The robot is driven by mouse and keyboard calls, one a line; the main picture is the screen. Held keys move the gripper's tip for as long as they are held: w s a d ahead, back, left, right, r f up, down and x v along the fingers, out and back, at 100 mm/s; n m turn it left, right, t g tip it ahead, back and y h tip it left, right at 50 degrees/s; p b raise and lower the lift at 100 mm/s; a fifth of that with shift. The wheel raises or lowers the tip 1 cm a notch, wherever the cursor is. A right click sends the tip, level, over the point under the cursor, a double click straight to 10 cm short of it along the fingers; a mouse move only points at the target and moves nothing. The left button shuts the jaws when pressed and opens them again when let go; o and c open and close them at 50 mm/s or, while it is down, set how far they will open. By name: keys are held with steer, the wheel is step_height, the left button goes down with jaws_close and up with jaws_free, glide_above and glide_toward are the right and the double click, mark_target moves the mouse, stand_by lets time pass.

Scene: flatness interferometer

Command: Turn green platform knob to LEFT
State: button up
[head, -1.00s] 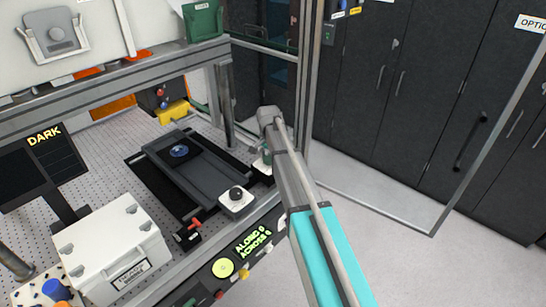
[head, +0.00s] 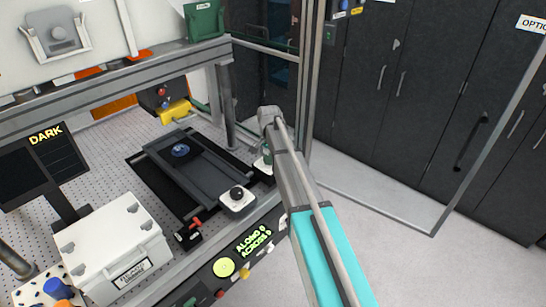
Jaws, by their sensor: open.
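The platform (head: 190,190) is a dark sliding stage on the perforated bench, with a blue disc (head: 181,150) on it. A green knob (head: 267,155) shows at the platform's right side, partly hidden behind my arm. My arm reaches in from the lower right, and its end with my gripper (head: 266,145) is by the green knob. The fingers are mostly hidden by the arm, so I cannot tell whether they touch the knob. A black ball knob (head: 237,192) on a white base stands at the platform's front right corner. A red-handled part (head: 195,223) sits left of it.
A white case (head: 115,250) stands at the front left, beside a dark screen reading DARK (head: 45,165). A frame post (head: 226,105) rises close behind my arm's end. A front panel shows ALONG 0, ACROSS 0 (head: 254,242). Open floor lies to the right.

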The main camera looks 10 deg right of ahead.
mark_target(270, 157)
step_height(270, 157, up, 14)
steer(key=m+p, duration=0.3)
steer(key=p, duration=1.1)
steer(key=shift+m, duration=0.4)
steer(key=shift+s+f+b, duration=0.1)
steer(key=shift+f+b, duration=0.2)
step_height(270, 157, down, 13)
steer(key=b, duration=1.3)
steer(key=shift+f, duration=0.2)
steer(key=c, duration=1.1)
